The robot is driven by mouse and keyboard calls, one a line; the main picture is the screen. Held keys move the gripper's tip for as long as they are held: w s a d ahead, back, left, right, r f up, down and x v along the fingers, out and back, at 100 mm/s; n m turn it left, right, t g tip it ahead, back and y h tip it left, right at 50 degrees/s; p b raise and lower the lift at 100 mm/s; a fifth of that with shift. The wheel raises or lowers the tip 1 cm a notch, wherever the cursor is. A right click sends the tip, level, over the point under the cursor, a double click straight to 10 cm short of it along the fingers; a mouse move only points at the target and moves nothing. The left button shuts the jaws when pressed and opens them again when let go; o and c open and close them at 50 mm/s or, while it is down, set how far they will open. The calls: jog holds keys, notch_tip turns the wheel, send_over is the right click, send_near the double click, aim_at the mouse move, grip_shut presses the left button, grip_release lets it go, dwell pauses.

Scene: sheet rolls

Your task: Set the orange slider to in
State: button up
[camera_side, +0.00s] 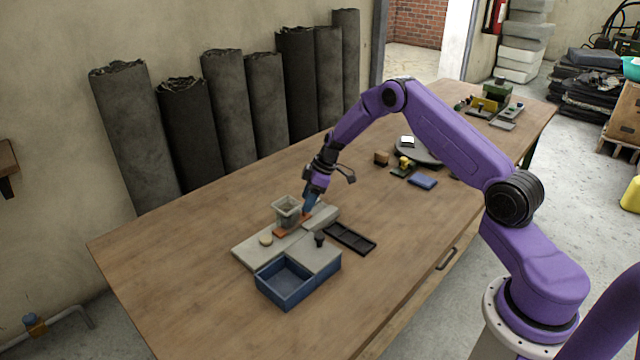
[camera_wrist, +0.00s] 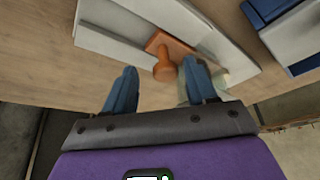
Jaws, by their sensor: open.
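The orange slider (camera_wrist: 165,66) shows in the wrist view as an upright knob on a flat orange plate, set in a pale grey board (camera_wrist: 110,38). In the side view, orange parts of the slider (camera_side: 280,233) show on the board (camera_side: 250,252), partly hidden by a grey cup and my gripper. My gripper (camera_side: 306,210) points down over the far end of the board. In the wrist view its blue fingers (camera_wrist: 160,68) are apart, with the knob appearing between their tips. I cannot tell whether either finger touches it.
The grey open cup (camera_side: 287,209) stands close to my gripper. A round beige piece (camera_side: 266,240) is on the board. A blue box (camera_side: 285,285) with a grey lid and black knob (camera_side: 319,239) stands in front. A black tray (camera_side: 350,238) lies to the right. The table's near left is clear.

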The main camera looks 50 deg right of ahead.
jog(key=d, duration=0.5)
jog(key=shift+r, duration=0.15)
jog(key=v, duration=1.7)
jog(key=s+a+r+g, duration=0.1)
jog(key=s+a+r, duration=0.1)
jog(key=s+a, duration=0.3)
jog(key=s+a+r+n, duration=0.1)
jog(key=s+a, duration=0.4)
jog(key=a, duration=0.5)
jog(key=s+a+r+g, duration=0.1)
jog(key=s+a+r, duration=0.1)
jog(key=s+a, duration=0.3)
jog(key=shift+a+r+n+g+h, duration=0.3)
jog(key=shift+a+r, duration=0.05)
jog(key=shift+a, duration=1.4)
